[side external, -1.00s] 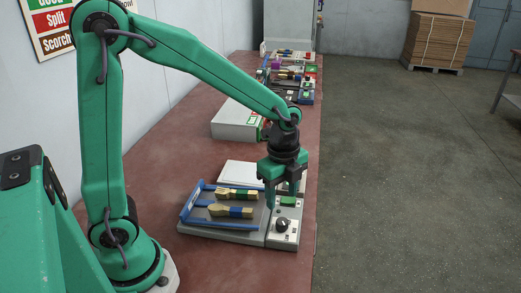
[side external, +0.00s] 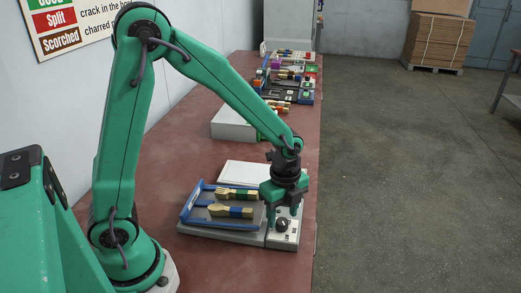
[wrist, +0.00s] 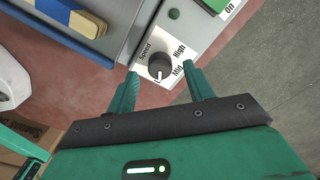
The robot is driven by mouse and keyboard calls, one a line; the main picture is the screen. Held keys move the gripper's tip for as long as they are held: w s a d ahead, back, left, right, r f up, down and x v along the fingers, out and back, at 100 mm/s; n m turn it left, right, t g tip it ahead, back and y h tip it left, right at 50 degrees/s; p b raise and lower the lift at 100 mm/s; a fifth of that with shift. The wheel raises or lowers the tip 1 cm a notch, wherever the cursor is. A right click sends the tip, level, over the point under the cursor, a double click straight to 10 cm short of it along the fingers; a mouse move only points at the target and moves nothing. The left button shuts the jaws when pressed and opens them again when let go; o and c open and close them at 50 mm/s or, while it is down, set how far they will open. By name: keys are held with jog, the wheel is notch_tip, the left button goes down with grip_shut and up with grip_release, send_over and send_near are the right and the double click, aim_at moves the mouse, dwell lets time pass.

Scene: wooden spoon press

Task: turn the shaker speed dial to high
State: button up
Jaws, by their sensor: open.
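The shaker (side external: 252,238) is a grey unit on the red bench, with a blue-railed platform on its left. Its round black speed dial (side external: 282,225) sits on a pale plate at the right end. In the side view my gripper (side external: 282,211) is just above the dial; contact cannot be told.
Wooden spoons (side external: 232,211) with coloured bands lie on the shaker platform. A white panel (side external: 250,174) lies behind the shaker, and several devices (side external: 290,80) stand farther along the bench. The bench's right edge is close.

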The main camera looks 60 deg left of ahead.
jog(key=shift+f, duration=1.15)
jog(key=c, duration=1)
jog(key=shift+o, duration=0.2)
